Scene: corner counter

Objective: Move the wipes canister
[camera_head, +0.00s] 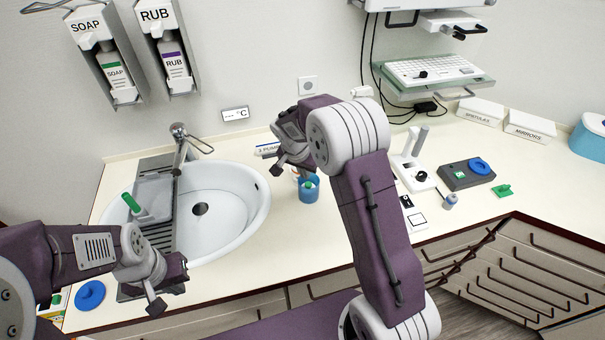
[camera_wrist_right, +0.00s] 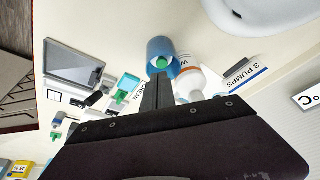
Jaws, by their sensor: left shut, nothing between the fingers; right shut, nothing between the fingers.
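A white canister (camera_wrist_right: 189,84) with an orange band and a label starting with "W" stands close beside a blue cup (camera_wrist_right: 158,48) in the right wrist view; most of its label is hidden by my gripper. In the head view my right arm hides nearly all of it. The blue cup (camera_head: 309,190) holds something green. My right gripper (camera_head: 279,165) is shut and empty, just above the cup and canister; its fingers (camera_wrist_right: 157,85) point toward the cup. I cannot tell whether they touch. My left gripper (camera_head: 157,305) is shut and empty over the counter's front edge by the sink.
The sink (camera_head: 228,205) with its faucet (camera_head: 180,140) is left. A "3 PUMPS" sign (camera_head: 267,150) stands behind the cup. Right are a grey box (camera_head: 466,175) with a blue disc, a green item (camera_head: 502,191) and a blue tub (camera_head: 590,138). Some counter right of them is clear.

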